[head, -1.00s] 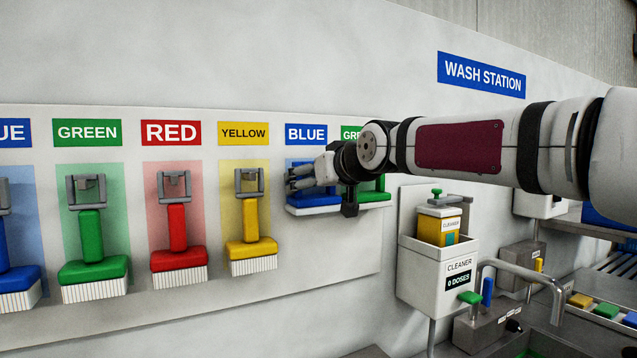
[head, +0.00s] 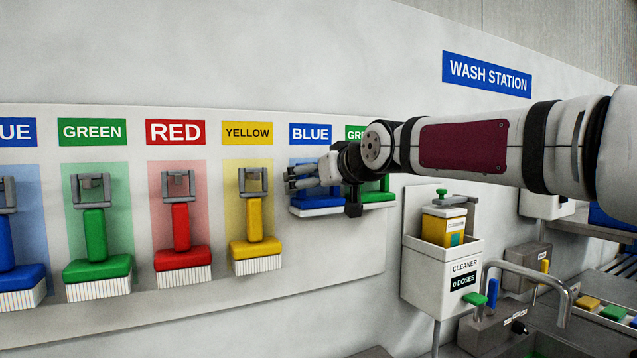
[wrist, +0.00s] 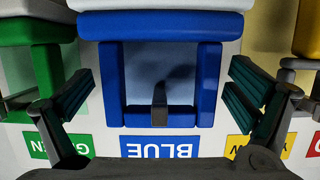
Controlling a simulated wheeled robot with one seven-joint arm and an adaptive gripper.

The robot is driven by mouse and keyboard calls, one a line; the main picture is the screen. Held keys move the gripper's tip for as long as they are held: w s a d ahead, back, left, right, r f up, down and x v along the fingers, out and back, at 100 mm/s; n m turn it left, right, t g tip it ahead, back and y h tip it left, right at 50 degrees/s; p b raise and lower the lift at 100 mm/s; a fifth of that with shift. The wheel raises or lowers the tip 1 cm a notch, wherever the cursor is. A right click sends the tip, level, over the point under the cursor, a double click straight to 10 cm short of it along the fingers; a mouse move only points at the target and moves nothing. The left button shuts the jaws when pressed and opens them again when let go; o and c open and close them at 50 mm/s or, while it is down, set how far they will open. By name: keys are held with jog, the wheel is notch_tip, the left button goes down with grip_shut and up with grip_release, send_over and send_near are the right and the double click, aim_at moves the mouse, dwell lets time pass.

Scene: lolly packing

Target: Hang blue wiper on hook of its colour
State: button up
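The blue wiper (wrist: 207,88) hangs under the upside-down BLUE label (wrist: 160,146) in the wrist view. Its square loop surrounds a grey hook (wrist: 160,108), which crosses in front of the loop's bar by the label. My gripper (wrist: 160,96) is open, with one finger on each side of the loop and gaps between. In the head view my gripper (head: 302,178) is in front of the blue panel and hides most of the wiper; its blue head (head: 318,203) shows below.
Hung beside it are a yellow brush (head: 255,249) on the left and a green wiper (head: 375,197) on the right. Further left hang red (head: 182,258), green (head: 96,268) and blue (head: 18,280) brushes. A white cleaner dispenser (head: 440,285) stands out from the wall below my arm.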

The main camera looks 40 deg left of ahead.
jog(key=v, duration=1.2)
dwell(0.4)
jog(key=s+d+f+m+t+h, duration=0.1)
jog(key=d+f+m+h, duration=0.1)
jog(key=d+f+h, duration=0.5)
jog(key=s+d+f+m+h, duration=0.1)
jog(key=d+f+h, duration=0.1)
jog(key=d+f, duration=0.9)
jog(key=s+d+f+m+h, duration=0.1)
jog(key=s+d+m+h, duration=0.3)
jog(key=d, duration=0.7)
jog(key=s+d+m, duration=0.2)
jog(key=s+d, duration=0.3)
jog(key=d, duration=0.7)
jog(key=s+d+f+m+g, duration=0.2)
jog(key=s+d+f, duration=0.3)
jog(key=s+d, duration=0.3)
jog(key=shift+s+d+f+m, duration=0.2)
jog(key=shift+s+m, duration=0.5)
jog(key=shift+s, duration=0.45)
